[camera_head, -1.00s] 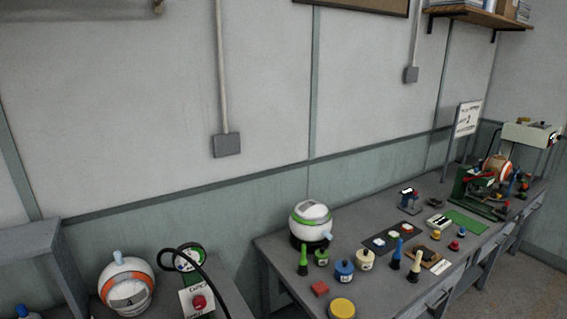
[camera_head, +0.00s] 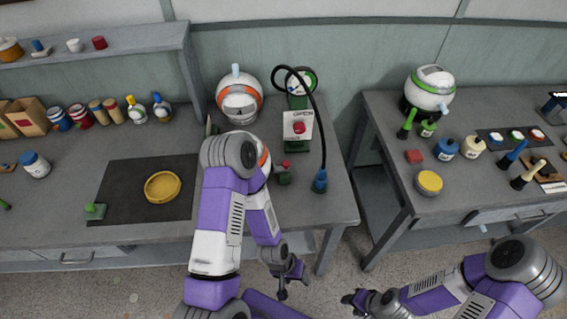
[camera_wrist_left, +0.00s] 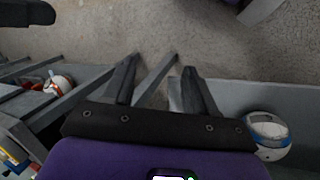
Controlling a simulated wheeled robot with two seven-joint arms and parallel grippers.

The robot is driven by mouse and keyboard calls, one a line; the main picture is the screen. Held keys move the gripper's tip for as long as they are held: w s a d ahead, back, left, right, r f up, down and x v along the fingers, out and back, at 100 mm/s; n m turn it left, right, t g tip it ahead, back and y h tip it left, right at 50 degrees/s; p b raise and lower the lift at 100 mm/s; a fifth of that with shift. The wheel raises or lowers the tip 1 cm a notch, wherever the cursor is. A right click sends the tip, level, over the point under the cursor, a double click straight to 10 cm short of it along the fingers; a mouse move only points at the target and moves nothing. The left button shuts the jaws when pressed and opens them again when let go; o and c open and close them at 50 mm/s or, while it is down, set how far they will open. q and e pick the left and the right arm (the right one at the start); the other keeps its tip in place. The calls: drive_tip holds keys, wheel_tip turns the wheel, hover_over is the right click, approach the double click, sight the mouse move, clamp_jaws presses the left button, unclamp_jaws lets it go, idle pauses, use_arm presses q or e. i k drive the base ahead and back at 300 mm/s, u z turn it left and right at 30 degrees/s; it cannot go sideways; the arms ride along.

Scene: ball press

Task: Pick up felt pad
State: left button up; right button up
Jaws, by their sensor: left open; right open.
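I cannot tell for sure which thing is the felt pad. A small red square block (camera_head: 414,156) lies on the right table, and a small green piece with a knob (camera_head: 95,211) sits on the black mat (camera_head: 125,175) on the left table. My left gripper (camera_head: 291,277) hangs in front of the left table's edge, low over the floor, away from both. In the left wrist view the left gripper (camera_wrist_left: 157,75) is open and empty, with floor between its fingers. My right gripper (camera_head: 357,302) is at the bottom middle, open, in front of the gap between the tables.
A yellow ring-shaped dish (camera_head: 163,187) lies on the mat. A white and orange ball (camera_head: 239,95), a press with a red button (camera_head: 299,128) and a black cable stand behind my left arm. The right table holds a white and green ball (camera_head: 430,90), bottles and a yellow-topped tin (camera_head: 429,183).

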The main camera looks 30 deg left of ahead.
sight(93, 211)
drive_tip(key=u, duration=2.7)
